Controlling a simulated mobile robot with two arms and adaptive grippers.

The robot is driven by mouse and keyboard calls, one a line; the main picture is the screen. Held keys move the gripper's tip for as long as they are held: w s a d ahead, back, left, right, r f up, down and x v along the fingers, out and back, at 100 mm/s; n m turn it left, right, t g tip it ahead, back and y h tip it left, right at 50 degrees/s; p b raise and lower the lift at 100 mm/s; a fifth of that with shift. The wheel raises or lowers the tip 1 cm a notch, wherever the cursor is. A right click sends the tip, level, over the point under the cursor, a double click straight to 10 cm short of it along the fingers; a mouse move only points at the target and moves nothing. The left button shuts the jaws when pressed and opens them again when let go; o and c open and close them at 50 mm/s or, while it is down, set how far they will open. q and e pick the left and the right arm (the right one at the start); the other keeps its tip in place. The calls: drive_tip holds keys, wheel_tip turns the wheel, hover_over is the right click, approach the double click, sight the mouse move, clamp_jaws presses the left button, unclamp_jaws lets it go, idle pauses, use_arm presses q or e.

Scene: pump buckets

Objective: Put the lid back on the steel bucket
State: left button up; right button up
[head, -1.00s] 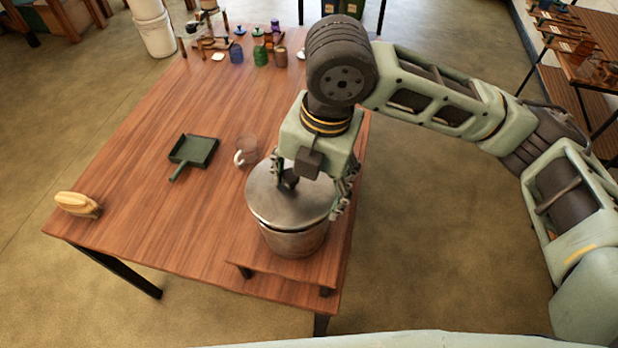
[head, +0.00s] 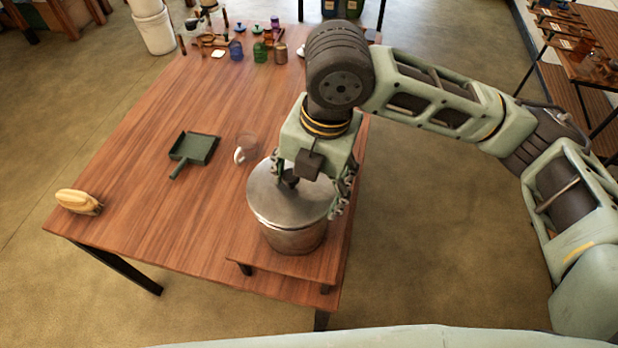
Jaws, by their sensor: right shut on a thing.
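The steel bucket (head: 294,240) stands upright on a low wooden riser at the table's near right corner. The round grey lid (head: 268,202) covers its top, roughly level and lined up with the rim. I cannot tell whether the lid is fully seated or a hair above. A dark knob (head: 289,180) rises from the lid. My right gripper (head: 305,184) points down over the lid and is shut on it, though the exact contact is partly hidden by the gripper body. My left gripper is not in view.
A clear mug (head: 246,150) stands just left of the bucket. A green dustpan (head: 194,150) and a yellow-tan object (head: 77,202) lie farther left. Several small jars and tools sit at the table's far end. The wooden riser (head: 280,263) has bare room at its front.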

drive_tip(key=shift+f, duration=0.3)
idle(0.6)
drive_tip(key=o, duration=1.3)
drive_tip(key=shift+c, duration=0.2)
drive_tip(key=shift+o, duration=0.5)
drive_tip(key=shift+p, duration=0.3)
drive_tip(key=shift+r+p, duration=3.55)
drive_tip(key=shift+p, duration=0.35)
